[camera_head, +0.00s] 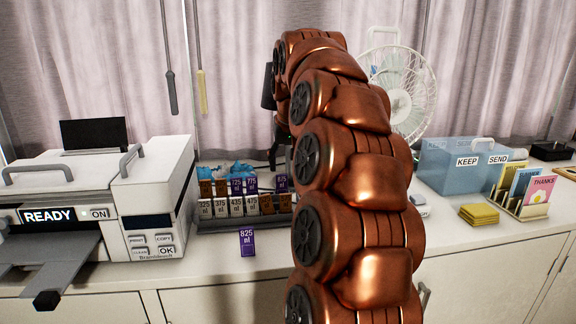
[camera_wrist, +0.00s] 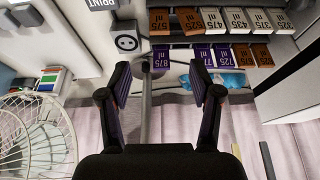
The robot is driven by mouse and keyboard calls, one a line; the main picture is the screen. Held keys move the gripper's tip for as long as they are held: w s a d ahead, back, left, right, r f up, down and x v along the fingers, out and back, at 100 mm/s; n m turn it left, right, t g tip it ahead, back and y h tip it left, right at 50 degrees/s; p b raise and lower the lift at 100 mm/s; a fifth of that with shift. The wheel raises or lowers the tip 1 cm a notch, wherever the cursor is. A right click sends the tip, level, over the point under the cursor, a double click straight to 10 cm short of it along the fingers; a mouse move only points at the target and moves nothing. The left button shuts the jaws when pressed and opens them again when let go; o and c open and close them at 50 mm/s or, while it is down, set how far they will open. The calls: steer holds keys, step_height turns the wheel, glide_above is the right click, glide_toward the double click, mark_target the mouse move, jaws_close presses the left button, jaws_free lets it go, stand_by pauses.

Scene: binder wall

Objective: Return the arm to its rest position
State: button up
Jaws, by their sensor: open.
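My copper arm (camera_head: 355,180) rises through the middle of the head view and bends over at the top, toward the back of the counter. My gripper (camera_wrist: 160,82) shows in the wrist view with its two dark fingers spread apart and nothing held between them. In the head view only dark parts near it show left of the arm, and the arm hides the rest. The wrist picture is upside down. A purple box marked 875 (camera_wrist: 160,59) appears beyond the gap between the fingers, apart from them.
A rack of numbered boxes (camera_head: 222,207) stands left of my arm, with a purple 825 box (camera_head: 247,242) in front. A white printer (camera_head: 150,205) is at left. A fan (camera_head: 405,85), blue bin (camera_head: 450,167) and card holder (camera_head: 520,205) are at right. Front counter space is partly clear.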

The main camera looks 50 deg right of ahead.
steer(key=shift+a, duration=0.1)
stand_by(0.4)
steer(key=a+f+n, duration=0.1)
steer(key=a, duration=0.3)
steer(key=a+y+p, duration=0.1)
steer(key=a, duration=0.3)
steer(key=s+a+f+n+p, duration=0.1)
steer(key=a, duration=0.3)
steer(key=shift+a+f+n+g, duration=0.15)
steer(key=shift+f+n+g, duration=0.15)
steer(key=shift+g, duration=0.1)
steer(key=s+a+f+n+g+y+p, duration=0.1)
steer(key=s+a+f, duration=0.15)
steer(key=a, duration=0.35)
steer(key=s+a+f+n+p, duration=0.1)
steer(key=s+a+f, duration=0.15)
steer(key=a, duration=0.25)
steer(key=s+a+f+n+g+p, duration=0.1)
steer(key=s+a+f, duration=0.2)
steer(key=s, duration=0.3)
steer(key=s+a+f+n+g+p, duration=0.1)
steer(key=s+a+f, duration=0.1)
steer(key=s+a, duration=0.2)
steer(key=s+a+f+g, duration=0.1)
steer(key=s+a+f, duration=0.2)
steer(key=s, duration=0.7)
steer(key=shift+s+a+f+n+g+y+p, duration=0.2)
steer(key=shift+a+f+n+g+y+p, duration=0.1)
steer(key=shift+a+f+n+y+p, duration=0.15)
